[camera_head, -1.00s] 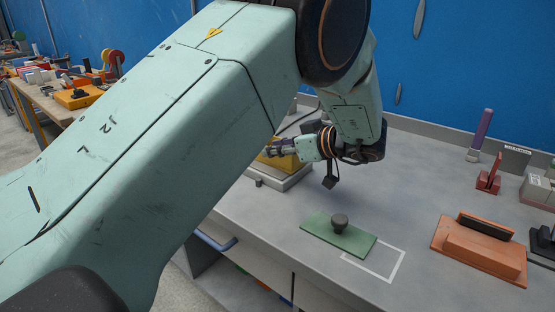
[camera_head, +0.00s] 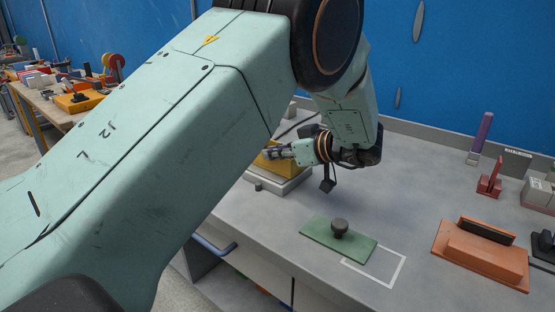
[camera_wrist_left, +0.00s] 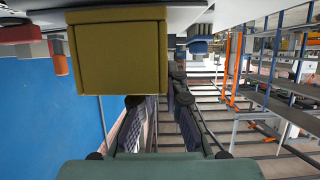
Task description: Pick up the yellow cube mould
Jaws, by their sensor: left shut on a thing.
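The yellow cube mould (camera_head: 272,166) is at the back left of the bench, on or just above a light grey block (camera_head: 286,183). My arm hides much of it. My left gripper (camera_head: 270,153) reaches it from the right, with its fingers at the mould's upper part, and is shut on it. In the left wrist view the mould (camera_wrist_left: 118,55) fills the upper middle, beyond the finger pads of the left gripper (camera_wrist_left: 160,103). The exact contact is hidden there. My right gripper is not in view.
A green plate with a dark knob (camera_head: 338,240) lies partly over a white outlined square (camera_head: 385,268). An orange mould (camera_head: 484,253) stands to its right. A purple post (camera_head: 482,132) and a red stand (camera_head: 491,182) are farther back.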

